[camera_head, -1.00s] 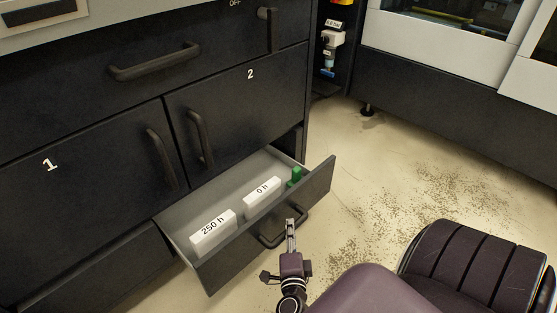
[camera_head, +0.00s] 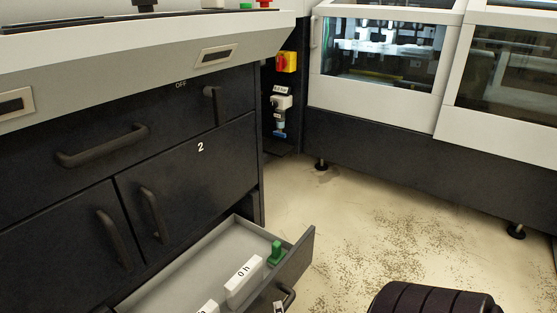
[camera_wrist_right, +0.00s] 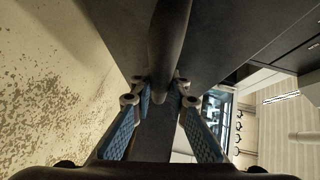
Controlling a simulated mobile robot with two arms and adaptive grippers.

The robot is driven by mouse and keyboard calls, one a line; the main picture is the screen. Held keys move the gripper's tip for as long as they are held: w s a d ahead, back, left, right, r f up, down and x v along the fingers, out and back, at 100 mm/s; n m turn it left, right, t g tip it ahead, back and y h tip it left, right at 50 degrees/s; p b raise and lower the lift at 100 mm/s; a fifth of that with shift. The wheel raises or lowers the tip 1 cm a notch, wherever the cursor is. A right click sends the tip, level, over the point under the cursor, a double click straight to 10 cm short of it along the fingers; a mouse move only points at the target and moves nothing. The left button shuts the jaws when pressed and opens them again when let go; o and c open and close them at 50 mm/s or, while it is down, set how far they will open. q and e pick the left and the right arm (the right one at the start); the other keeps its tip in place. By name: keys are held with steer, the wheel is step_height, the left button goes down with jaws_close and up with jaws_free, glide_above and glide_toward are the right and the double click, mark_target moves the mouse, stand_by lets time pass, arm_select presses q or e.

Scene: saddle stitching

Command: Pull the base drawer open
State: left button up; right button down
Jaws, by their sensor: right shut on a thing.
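The base drawer (camera_head: 302,256) at the bottom of the dark cabinet stands pulled out. In it lie a white block marked 0 h (camera_head: 243,281), part of a second white block (camera_head: 208,308) and a small green piece (camera_head: 277,254). Its dark bar handle (camera_head: 289,297) is on the front, partly cut off by the frame's lower edge. My right gripper shows only as a small tip (camera_head: 279,307) at the handle. In the right wrist view my right gripper (camera_wrist_right: 157,95) is shut on the handle (camera_wrist_right: 168,45), blue pads on both sides. My left gripper is not in view.
Cabinet door 2 (camera_head: 188,185) and the upper drawer (camera_head: 120,130) are shut. A machine with windows (camera_head: 380,150) stands at the back right.

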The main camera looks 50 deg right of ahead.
steer(key=shift+a+f, duration=0.15)
steer(key=shift+a, duration=0.05)
steer(key=c, duration=1.8)
jaws_free()
steer(key=shift+c, duration=0.2)
steer(key=shift+d, duration=0.1)
steer(key=v, duration=0.8)
steer(key=shift+s, duration=0.1)
